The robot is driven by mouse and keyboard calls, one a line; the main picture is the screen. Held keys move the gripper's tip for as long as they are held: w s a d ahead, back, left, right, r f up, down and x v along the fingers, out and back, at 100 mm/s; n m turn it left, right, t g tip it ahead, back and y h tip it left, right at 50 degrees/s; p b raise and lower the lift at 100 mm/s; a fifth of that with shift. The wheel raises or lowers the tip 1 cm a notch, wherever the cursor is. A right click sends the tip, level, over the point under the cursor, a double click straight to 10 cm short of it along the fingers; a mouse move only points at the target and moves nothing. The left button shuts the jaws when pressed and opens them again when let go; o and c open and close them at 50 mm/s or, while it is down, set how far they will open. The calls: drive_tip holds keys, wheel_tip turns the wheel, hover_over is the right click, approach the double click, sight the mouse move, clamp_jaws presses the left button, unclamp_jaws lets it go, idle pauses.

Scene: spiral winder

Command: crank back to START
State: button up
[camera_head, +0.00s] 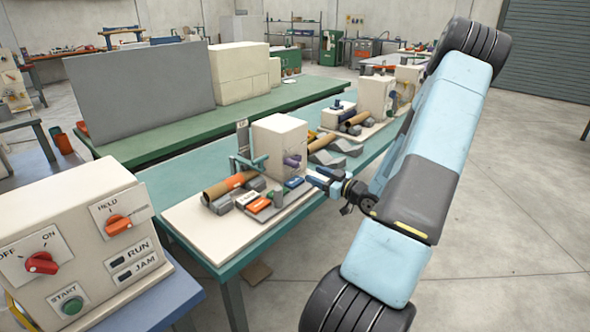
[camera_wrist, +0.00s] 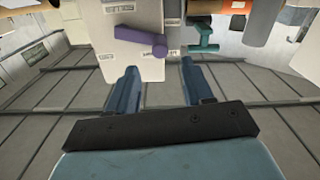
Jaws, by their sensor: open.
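The spiral winder is a cream box (camera_head: 279,140) on a pale base board (camera_head: 215,238). A purple crank handle (camera_head: 294,160) is on its front; in the wrist view the handle (camera_wrist: 140,42) slants down to the right, with a rounded knob at its lower end. Small labels around it are too small to read, so I cannot tell which marks START. My gripper (camera_head: 318,180) is just right of the winder in the head view. In the wrist view my gripper (camera_wrist: 158,84) has its fingers apart and nothing between them. The purple handle is beyond the fingertips, not touching them.
A teal handle (camera_wrist: 205,38) is close to the right fingertip in the wrist view. A brown tube with an orange band (camera_head: 231,185) lies left of the winder. A control box (camera_head: 75,240) with red knobs stands front left. Open floor (camera_head: 510,200) is at the right.

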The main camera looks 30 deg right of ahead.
sight(297, 167)
drive_tip(key=x, duration=0.8)
drive_tip(key=shift+w+a+f, duration=0.1)
drive_tip(key=shift+w+a, duration=0.05)
drive_tip(key=shift+w, duration=0.25)
drive_tip(key=shift+c, duration=0.4)
clamp_jaws()
drive_tip(key=shift+a, duration=0.1)
